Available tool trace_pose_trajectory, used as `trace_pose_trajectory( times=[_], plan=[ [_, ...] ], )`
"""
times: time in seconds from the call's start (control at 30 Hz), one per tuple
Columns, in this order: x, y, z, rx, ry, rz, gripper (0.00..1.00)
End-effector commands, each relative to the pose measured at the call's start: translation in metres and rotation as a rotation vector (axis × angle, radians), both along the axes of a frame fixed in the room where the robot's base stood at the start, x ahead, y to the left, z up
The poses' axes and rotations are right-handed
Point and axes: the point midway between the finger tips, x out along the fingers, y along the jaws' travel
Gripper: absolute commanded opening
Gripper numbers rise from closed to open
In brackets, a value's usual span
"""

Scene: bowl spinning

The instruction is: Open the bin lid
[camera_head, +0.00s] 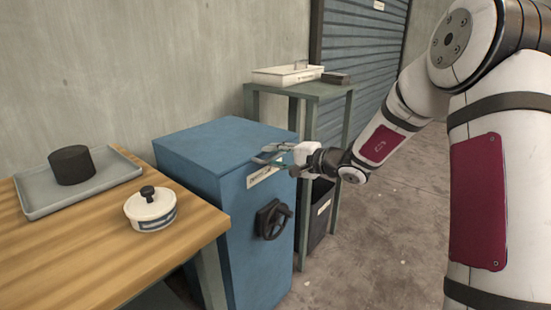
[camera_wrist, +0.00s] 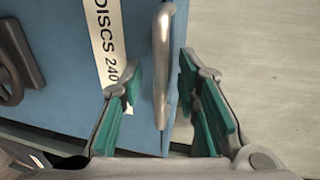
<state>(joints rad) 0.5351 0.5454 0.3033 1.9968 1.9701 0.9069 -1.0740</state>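The blue bin (camera_head: 240,205) stands beside the wooden table, and its flat lid (camera_head: 215,145) is down. In the wrist view the blue front (camera_wrist: 60,50) bears a white label reading "DISCS 240" (camera_wrist: 108,40). A metal bar handle (camera_wrist: 162,70) runs along the bin's edge. My gripper (camera_head: 272,156) is at the bin's upper front edge. In the wrist view my gripper (camera_wrist: 160,82) is open, with one teal-padded finger on each side of the handle and visible gaps to it. In the head view my fingers hide most of the handle.
A dark handwheel (camera_head: 272,219) sticks out of the bin's front. The wooden table (camera_head: 60,250) at left holds a grey tray (camera_head: 112,172) with a black cylinder (camera_head: 71,165), and a white lidded pot (camera_head: 150,210). A shelf stand (camera_head: 318,90) stands behind; a dark container (camera_head: 319,212) sits under it.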

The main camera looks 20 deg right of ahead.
Motion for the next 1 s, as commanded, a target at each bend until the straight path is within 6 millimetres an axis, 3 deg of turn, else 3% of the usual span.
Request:
trace_pose_trajectory(
  times=[0.23, 0.37, 0.73, 1.0],
  plan=[
    [0.001, 0.0, 0.0, 0.0, 0.0, 0.0, 0.3],
    [0.0, 0.0, 0.0, 0.0, 0.0, 0.0, 0.0],
    [0.0, 0.0, 0.002, -0.002, 0.003, 0.0, 0.0],
    [0.0, 0.0, 0.023, -0.028, 0.035, 0.0, 0.0]
  ],
)
